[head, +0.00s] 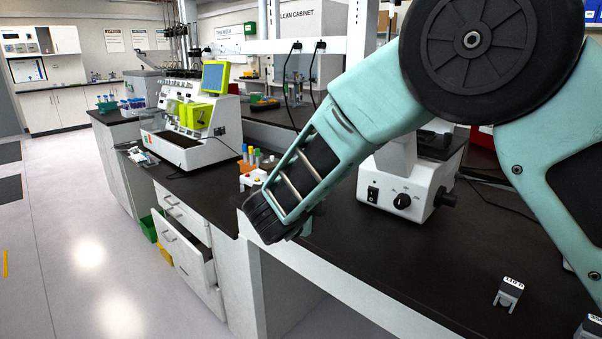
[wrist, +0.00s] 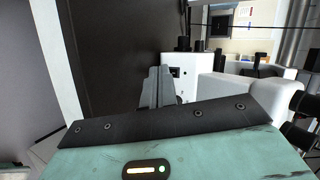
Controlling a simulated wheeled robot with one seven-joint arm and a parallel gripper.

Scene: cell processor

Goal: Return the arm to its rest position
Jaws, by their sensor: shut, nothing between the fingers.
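My arm is raised and bent across the right half of the head view, over the black bench (head: 420,255). Its lower teal link slants down to the left and ends in a dark joint near the bench's front edge. My gripper's fingers cannot be made out in the head view. In the wrist view my gripper (wrist: 159,86) shows its grey fingers close together, shut and empty. They point past the dark bench top toward a white device (wrist: 181,67). I cannot tell whether they touch anything.
A white microscope base (head: 400,195) stands on the bench behind my arm. A rack of capped tubes (head: 254,165) stands left of my arm, near a white-and-green machine (head: 195,115). A drawer (head: 185,250) is pulled open. Small grey clips (head: 509,293) lie at right. The floor at left is clear.

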